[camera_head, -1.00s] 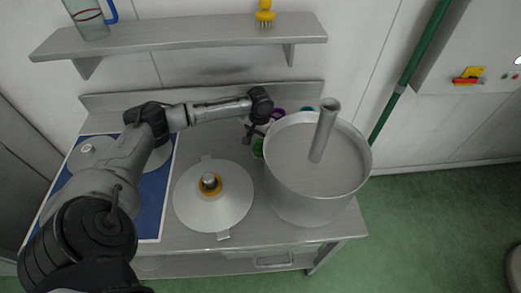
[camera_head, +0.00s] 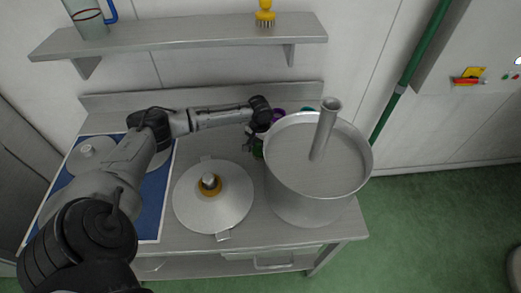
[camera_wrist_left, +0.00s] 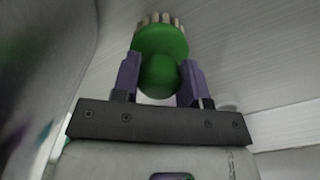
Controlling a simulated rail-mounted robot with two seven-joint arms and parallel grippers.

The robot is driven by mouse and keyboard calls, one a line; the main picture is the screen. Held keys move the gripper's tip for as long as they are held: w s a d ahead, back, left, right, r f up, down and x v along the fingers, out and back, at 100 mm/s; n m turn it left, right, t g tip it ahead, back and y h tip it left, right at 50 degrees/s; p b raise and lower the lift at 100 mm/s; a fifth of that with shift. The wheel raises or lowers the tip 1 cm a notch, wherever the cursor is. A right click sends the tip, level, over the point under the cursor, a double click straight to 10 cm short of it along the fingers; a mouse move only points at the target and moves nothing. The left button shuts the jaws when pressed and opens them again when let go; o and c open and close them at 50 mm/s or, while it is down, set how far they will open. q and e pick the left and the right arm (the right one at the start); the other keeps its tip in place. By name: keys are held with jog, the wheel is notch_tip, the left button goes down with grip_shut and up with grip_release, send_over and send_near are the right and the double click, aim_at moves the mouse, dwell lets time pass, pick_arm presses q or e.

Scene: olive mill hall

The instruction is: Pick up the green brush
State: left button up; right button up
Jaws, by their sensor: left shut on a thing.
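The green brush (camera_wrist_left: 160,55) is in the left wrist view, with a round green knob, a green body and pale bristles at the top of the picture. My left gripper (camera_wrist_left: 160,80) is shut on the brush's knob, one finger on each side. My right gripper is not in view.
A round metal lid (camera_head: 232,205) with a knob lies left of the pot on the steel table (camera_head: 270,238). Purple (camera_head: 278,114) and teal (camera_head: 307,110) things show behind the pot. A yellow brush (camera_head: 265,14) stands on the wall shelf (camera_head: 180,36).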

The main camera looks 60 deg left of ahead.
pick_arm(q)
jog(key=shift+c, duration=1.1)
jog(key=shift+r, duration=0.1)
notch_tip(320, 180, up, 18)
jog(key=p, duration=0.2)
